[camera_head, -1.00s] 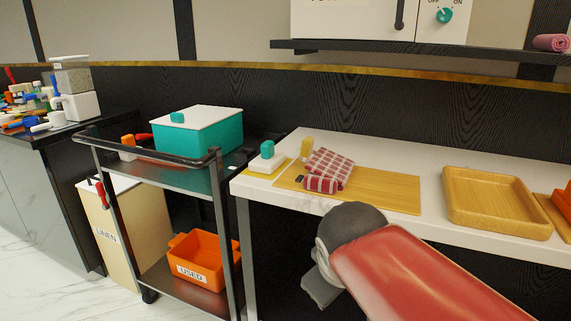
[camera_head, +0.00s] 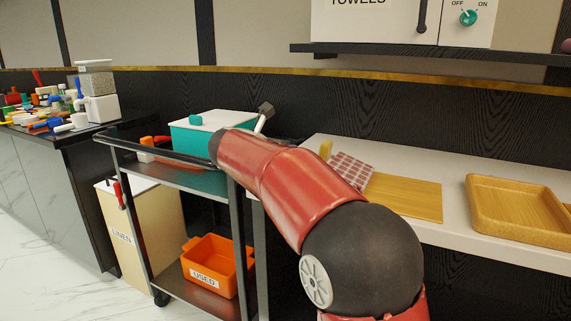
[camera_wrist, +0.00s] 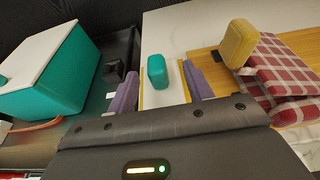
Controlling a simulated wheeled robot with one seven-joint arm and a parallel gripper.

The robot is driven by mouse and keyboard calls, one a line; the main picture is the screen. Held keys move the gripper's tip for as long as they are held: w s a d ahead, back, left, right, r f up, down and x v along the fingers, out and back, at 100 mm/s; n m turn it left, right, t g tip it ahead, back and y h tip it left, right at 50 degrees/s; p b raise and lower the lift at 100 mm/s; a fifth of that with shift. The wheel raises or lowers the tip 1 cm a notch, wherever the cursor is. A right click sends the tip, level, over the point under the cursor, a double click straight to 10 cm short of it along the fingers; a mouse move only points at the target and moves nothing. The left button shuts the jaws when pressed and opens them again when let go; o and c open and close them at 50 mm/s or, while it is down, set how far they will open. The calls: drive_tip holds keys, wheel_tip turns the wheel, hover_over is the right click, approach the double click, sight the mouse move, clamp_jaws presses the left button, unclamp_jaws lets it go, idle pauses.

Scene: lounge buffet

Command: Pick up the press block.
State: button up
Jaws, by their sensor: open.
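The press block appears to be the white block with a teal knob (camera_wrist: 157,72) on the white counter, seen in the wrist view. In the head view it is hidden behind my arm. My gripper (camera_wrist: 160,84) is open, with its two purple fingers on either side of the knob as seen from the wrist; nothing is held. The exact gap in height between fingers and knob cannot be told. My fingers are hidden in the head view.
Close by on the right are a yellow block (camera_wrist: 240,43) and a red checked cloth (camera_wrist: 284,68) on a wooden board (camera_head: 405,196). A teal box with a white lid (camera_head: 198,152) stands on the cart at the left. A wooden tray (camera_head: 515,238) lies farther right.

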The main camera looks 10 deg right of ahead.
drive_tip(key=x, duration=0.5)
drive_tip(key=shift+w+a+f, duration=0.2)
drive_tip(key=shift+w+f, duration=0.1)
drive_tip(key=shift+w, duration=0.05)
clamp_jaws()
